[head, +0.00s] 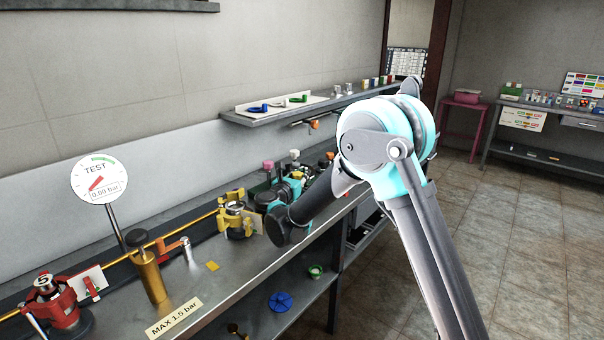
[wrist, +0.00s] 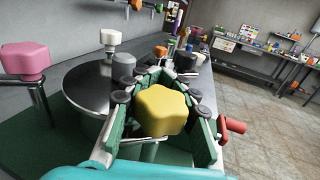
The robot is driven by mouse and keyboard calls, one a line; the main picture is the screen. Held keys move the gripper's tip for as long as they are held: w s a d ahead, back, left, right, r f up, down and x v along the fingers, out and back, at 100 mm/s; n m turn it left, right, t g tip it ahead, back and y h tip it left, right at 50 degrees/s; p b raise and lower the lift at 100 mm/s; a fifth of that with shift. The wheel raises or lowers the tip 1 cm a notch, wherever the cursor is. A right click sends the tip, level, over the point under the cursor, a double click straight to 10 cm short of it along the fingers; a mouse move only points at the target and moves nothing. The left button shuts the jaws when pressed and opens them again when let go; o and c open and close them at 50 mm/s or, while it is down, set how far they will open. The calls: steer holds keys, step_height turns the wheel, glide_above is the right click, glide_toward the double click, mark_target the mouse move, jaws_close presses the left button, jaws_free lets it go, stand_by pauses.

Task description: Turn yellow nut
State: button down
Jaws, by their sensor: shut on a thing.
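The yellow nut (wrist: 162,109) is a rounded, many-sided block in the middle of the wrist view. My gripper (wrist: 163,78) has its two green-padded fingers on either side of the nut, and they close in beyond it. It is shut on the nut. The lower side of the nut is hidden. In the head view my gripper reaches in among the fittings on the bench, largely hidden by my arm and the clutter. I cannot make out the yellow nut for certain there.
A pink knob (wrist: 25,60) on a post stands left of my gripper, a white knob (wrist: 110,38) stands behind it, and a red handle (wrist: 232,128) is close at the right. A gauge (head: 98,178) stands at the bench's left. The floor at right is clear.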

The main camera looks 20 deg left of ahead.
steer(key=c, duration=1.3)
jaws_free()
step_height(320, 180, up, 10)
steer(key=shift+o, duration=0.6)
